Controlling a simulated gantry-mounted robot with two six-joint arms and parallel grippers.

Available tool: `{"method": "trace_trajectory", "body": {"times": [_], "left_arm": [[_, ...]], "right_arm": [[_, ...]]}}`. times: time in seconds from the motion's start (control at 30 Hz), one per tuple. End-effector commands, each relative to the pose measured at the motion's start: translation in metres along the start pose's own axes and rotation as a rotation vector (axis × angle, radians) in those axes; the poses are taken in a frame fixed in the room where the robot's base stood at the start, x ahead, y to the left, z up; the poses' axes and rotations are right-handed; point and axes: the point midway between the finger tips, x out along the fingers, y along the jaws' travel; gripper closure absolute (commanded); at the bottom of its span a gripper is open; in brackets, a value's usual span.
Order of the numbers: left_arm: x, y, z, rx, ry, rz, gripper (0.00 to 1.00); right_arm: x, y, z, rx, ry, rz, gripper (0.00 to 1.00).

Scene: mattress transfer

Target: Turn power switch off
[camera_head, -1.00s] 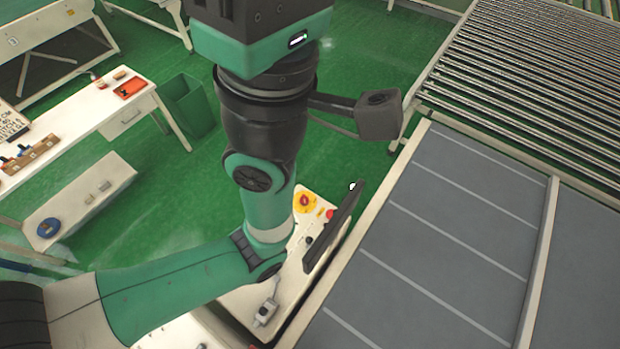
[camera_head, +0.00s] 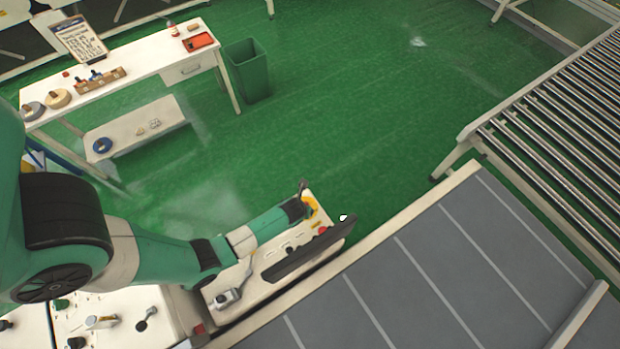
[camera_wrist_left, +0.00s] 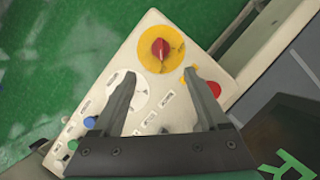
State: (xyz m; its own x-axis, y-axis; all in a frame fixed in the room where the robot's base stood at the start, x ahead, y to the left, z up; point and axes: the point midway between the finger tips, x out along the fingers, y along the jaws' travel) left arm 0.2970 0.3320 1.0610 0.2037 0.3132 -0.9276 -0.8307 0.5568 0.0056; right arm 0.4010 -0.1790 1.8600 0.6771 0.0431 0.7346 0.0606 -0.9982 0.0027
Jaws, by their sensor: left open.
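The power switch is a red rotary knob on a round yellow plate, seen in the wrist view (camera_wrist_left: 160,48) at the far end of a cream control panel (camera_wrist_left: 215,62). In the head view only part of the yellow plate (camera_head: 311,207) shows; my gripper hides the knob. My left gripper (camera_wrist_left: 160,75) is open and empty. Its two fingertips point at the yellow plate, one on each side of the knob's line and short of the knob in the picture. In the head view the gripper (camera_head: 303,192) is at the panel's far end. My right gripper is not in view.
A red button (camera_wrist_left: 214,88) sits beside the right finger. A dark screen (camera_head: 310,250) runs along the panel's right side. The grey conveyor bed (camera_head: 430,270) lies to the right. Open green floor (camera_head: 350,110) lies beyond, with a bin (camera_head: 248,70) and a white table (camera_head: 140,75).

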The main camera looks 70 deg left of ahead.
Motion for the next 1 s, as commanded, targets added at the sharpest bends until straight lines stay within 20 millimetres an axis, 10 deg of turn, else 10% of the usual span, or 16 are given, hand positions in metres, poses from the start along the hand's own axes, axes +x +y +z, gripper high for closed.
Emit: {"method": "trace_trajectory", "body": {"times": [0.23, 0.7, 1.0], "left_arm": [[0.014, -0.001, 0.003, -0.006, -0.006, -0.001, 0.23], [0.107, -0.002, 0.004, -0.004, -0.007, -0.002, 0.23], [0.115, -0.002, 0.006, -0.004, -0.009, -0.003, 0.23]], "right_arm": [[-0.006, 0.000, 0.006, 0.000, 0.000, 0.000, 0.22], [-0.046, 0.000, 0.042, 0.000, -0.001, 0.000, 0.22], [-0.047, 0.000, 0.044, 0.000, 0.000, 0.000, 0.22]]}}
